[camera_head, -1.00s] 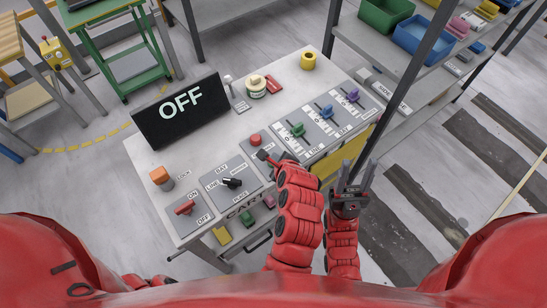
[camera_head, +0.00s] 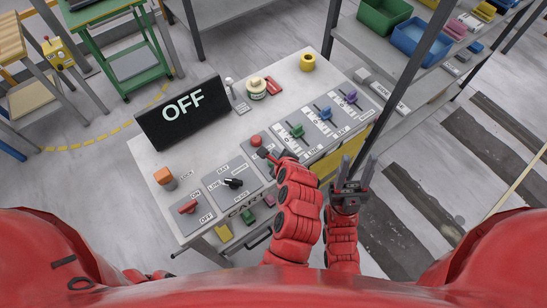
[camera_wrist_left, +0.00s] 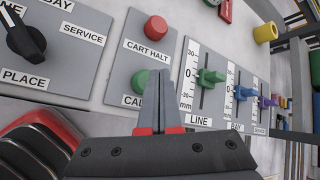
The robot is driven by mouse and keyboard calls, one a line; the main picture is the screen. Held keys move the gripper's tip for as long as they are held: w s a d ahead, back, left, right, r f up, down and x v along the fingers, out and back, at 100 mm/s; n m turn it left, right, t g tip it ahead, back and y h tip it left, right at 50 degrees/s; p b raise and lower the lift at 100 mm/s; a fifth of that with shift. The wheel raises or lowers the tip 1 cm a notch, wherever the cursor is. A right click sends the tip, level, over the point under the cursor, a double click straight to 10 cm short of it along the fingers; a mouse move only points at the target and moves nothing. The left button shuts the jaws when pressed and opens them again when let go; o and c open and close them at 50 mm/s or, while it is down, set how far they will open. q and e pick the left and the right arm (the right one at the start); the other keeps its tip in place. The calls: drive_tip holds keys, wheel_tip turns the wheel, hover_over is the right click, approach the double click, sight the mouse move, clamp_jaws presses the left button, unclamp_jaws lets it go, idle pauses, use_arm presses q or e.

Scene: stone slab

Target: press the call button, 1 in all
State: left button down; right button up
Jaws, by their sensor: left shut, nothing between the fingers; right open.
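The call button is a green button (camera_wrist_left: 146,82) on a grey panel, in the left wrist view. Its label is partly covered by my left gripper and reads "CAL". A red button (camera_wrist_left: 156,27) labelled "CART HALT" is above it on the same panel, and also shows in the head view (camera_head: 256,140). My left gripper (camera_head: 264,153) is shut and empty over this panel. In the left wrist view its fingertips (camera_wrist_left: 167,73) appear just right of the green button; contact cannot be told. In the head view the gripper hides the green button. My right gripper (camera_head: 354,172) is open and empty, right of the console.
The console (camera_head: 225,125) also has slider panels (camera_head: 323,118), a black rotary switch (camera_head: 233,183), a red on/off switch (camera_head: 188,207), an orange knob (camera_head: 164,177) and a black "OFF" sign (camera_head: 183,112). A shelf post (camera_head: 408,80) stands close to my right gripper.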

use_arm(q)
drive_tip(key=shift+r+p, duration=2.4)
drive_tip(key=shift+p, duration=0.3)
drive_tip(key=shift+f, duration=0.1)
